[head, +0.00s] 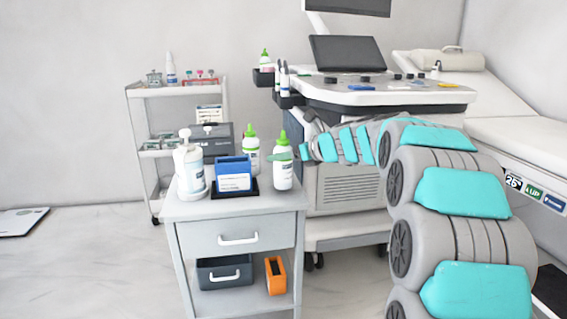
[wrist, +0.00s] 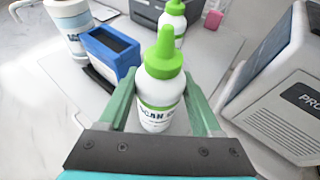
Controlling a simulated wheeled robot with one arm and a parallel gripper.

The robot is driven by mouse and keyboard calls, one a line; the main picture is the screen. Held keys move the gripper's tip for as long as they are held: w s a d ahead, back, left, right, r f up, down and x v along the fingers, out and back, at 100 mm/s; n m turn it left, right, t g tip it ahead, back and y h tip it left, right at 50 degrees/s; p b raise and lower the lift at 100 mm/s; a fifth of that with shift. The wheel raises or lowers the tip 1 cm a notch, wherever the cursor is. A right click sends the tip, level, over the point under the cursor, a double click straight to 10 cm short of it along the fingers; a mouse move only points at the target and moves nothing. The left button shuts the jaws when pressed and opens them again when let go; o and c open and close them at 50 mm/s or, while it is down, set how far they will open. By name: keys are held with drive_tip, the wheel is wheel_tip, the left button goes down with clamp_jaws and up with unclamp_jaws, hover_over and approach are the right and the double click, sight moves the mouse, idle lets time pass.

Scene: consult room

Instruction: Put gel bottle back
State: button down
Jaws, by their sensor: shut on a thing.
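A white gel bottle with a green cap (head: 283,170) stands upright at the right side of the cart top. My gripper (head: 289,156) reaches it from the right and is shut on it. In the wrist view the same bottle (wrist: 160,92) is between the two green fingers of my gripper (wrist: 160,112). A second, similar gel bottle (head: 251,155) stands just behind it on the cart and also shows in the wrist view (wrist: 172,22). A third green-capped bottle (head: 265,62) sits in a holder on the side of the ultrasound machine.
On the cart top (head: 240,207) are a blue box (head: 233,174) on a dark tray, a white pump bottle (head: 189,165) and a dark grey case (head: 212,138). The ultrasound machine (head: 350,190) stands close on the right. A shelf trolley (head: 146,112) stands behind left.

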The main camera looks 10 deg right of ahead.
drive_tip(key=shift+f, duration=0.75)
drive_tip(key=shift+c, duration=0.4)
unclamp_jaws()
drive_tip(key=shift+f, duration=0.1)
drive_tip(key=shift+s+d+r, duration=0.1)
drive_tip(key=shift+r, duration=0.15)
drive_tip(key=p+v, duration=0.2)
drive_tip(key=v, duration=0.9)
drive_tip(key=shift+s+d, duration=0.25)
drive_tip(key=shift+s, duration=0.05)
